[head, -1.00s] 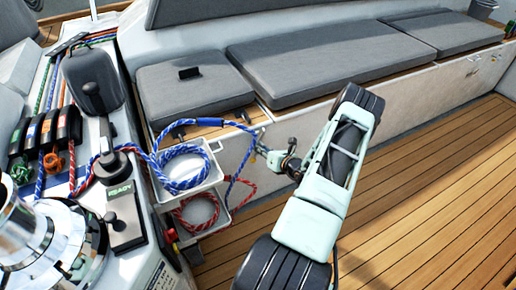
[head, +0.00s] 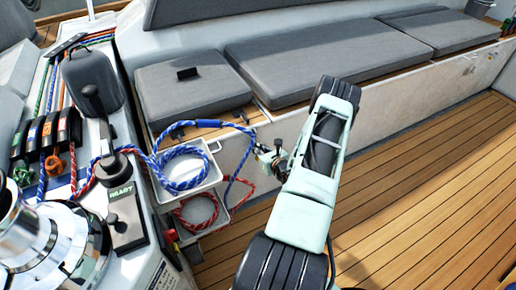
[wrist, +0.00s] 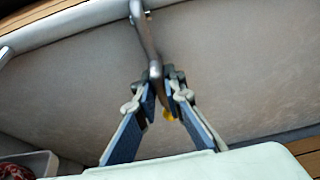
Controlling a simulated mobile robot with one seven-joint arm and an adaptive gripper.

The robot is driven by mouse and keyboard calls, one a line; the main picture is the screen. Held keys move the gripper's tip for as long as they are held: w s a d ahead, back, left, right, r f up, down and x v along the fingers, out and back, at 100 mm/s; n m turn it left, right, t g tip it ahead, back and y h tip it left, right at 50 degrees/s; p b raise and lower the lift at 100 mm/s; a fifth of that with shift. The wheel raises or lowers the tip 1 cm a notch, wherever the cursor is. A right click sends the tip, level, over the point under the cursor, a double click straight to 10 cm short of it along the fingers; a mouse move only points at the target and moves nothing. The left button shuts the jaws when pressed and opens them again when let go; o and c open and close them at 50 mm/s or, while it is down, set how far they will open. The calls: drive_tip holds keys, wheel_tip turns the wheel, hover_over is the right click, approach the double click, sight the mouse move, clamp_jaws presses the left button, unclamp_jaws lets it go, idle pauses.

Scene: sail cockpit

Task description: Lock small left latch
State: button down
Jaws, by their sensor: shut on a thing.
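The small left latch shows in the wrist view as a curved grey metal bar (wrist: 146,38) on the pale locker front (wrist: 235,70). It runs down from the locker's upper edge to between my fingertips. My gripper (wrist: 161,92) is shut on its lower end. A small yellow spot shows between the fingers. In the head view my gripper (head: 268,155) is against the locker front, below the small left cushion (head: 192,88). The latch is too small and covered there to make out its angle.
Two white trays, with a blue rope coil (head: 183,168) and a red rope coil (head: 197,210), stand just left of my gripper. A red rope hangs near it. A chrome winch (head: 50,245) is at the lower left. The wooden floor (head: 430,190) at right is clear.

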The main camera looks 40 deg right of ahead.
drive_tip(key=c, duration=2)
unclamp_jaws()
drive_tip(key=shift+c, duration=0.2)
drive_tip(key=v, duration=1.2)
drive_tip(key=shift+s, duration=0.1)
